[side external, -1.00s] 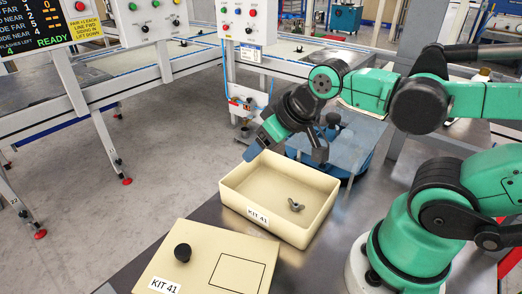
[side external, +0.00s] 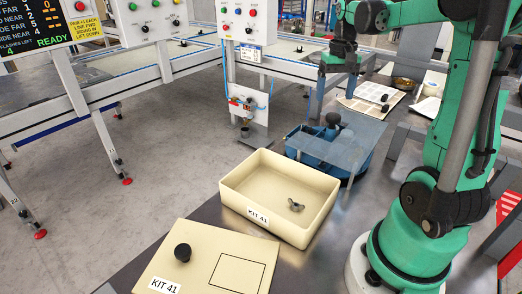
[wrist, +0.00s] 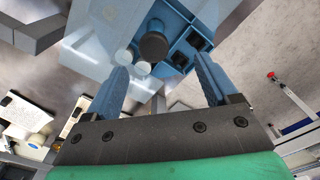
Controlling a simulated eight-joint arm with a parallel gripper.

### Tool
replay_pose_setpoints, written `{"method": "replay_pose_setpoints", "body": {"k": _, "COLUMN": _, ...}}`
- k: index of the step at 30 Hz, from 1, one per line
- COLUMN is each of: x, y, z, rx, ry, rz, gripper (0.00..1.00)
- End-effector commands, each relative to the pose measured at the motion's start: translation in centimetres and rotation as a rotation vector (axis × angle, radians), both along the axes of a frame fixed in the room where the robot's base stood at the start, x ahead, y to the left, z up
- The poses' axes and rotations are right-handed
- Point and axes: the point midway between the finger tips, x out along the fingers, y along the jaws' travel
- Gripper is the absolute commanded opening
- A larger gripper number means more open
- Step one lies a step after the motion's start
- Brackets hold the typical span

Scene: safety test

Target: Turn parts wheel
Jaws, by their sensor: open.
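The parts wheel (side external: 300,146) is a round blue tray with compartments, standing beyond the open cream box. A clear plate covers part of it, and a dark knob (side external: 333,119) rises from it. In the wrist view the blue wheel (wrist: 183,22) and its black knob (wrist: 153,46) lie beyond my fingers; some compartments hold dark parts. My gripper (side external: 337,98) is above the wheel, pointing down, apart from the knob. In the wrist view my gripper (wrist: 163,72) is open, with nothing between its blue fingers.
A cream box (side external: 235,192) labelled KIT 41 holds a grey wing-nut-like part (side external: 296,205). A cream lid (side external: 205,275) with a black knob lies nearer. Printed sheets (side external: 372,93) and a bowl (side external: 404,84) lie at the back right. A control post stands behind the wheel.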

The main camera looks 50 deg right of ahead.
Motion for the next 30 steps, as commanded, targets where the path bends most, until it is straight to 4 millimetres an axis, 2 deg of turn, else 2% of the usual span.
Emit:
{"method": "replay_pose_setpoints", "body": {"k": 5, "x": -0.4, "y": -0.9, "z": -1.0, "rx": 0.014, "ry": 0.014, "rz": -0.025, "gripper": 0.8}}
{"method": "replay_pose_setpoints", "body": {"k": 15, "x": -0.4, "y": -0.8, "z": -5.0, "rx": 0.011, "ry": 0.011, "rz": -0.023, "gripper": 0.8}}
{"method": "replay_pose_setpoints", "body": {"k": 26, "x": -0.4, "y": -0.8, "z": -5.7, "rx": 0.011, "ry": 0.011, "rz": -0.022, "gripper": 0.8}}
{"method": "replay_pose_setpoints", "body": {"k": 27, "x": -0.4, "y": -0.8, "z": -5.7, "rx": 0.011, "ry": 0.011, "rz": -0.022, "gripper": 0.77}}
{"method": "replay_pose_setpoints", "body": {"k": 30, "x": -0.4, "y": -0.8, "z": -5.7, "rx": 0.011, "ry": 0.011, "rz": -0.022, "gripper": 0.49}}
